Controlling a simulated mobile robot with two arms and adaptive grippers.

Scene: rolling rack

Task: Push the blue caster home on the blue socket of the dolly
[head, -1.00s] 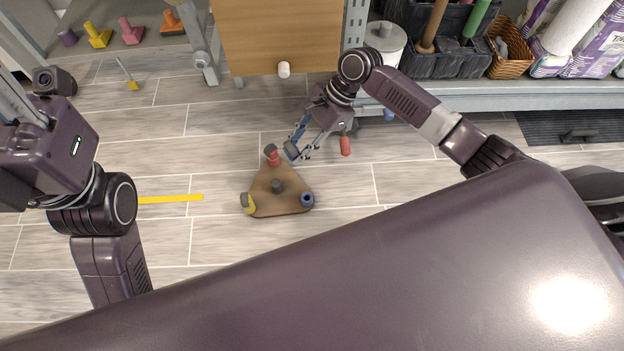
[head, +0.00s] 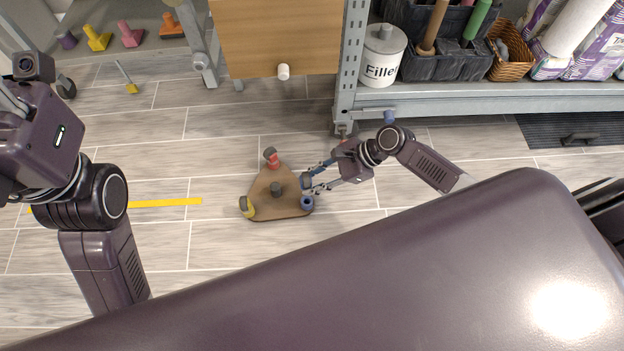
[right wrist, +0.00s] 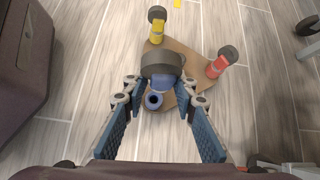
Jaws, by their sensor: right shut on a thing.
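The dolly (head: 268,207) is a brown three-cornered board on the floor. It has a red caster (head: 271,158) at its far corner and a yellow caster (head: 247,207) at its left corner. The blue socket (head: 307,202) at its right corner shows an open top; it also shows in the right wrist view (right wrist: 153,101). My right gripper (head: 313,183) is shut on the blue caster (right wrist: 161,84), whose dark wheel points away from the wrist camera. The caster is beside and seemingly above the socket; whether they touch is unclear. My left gripper is out of view.
A yellow strip (head: 165,203) lies on the floor at left. Floor around the dolly is mostly clear.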

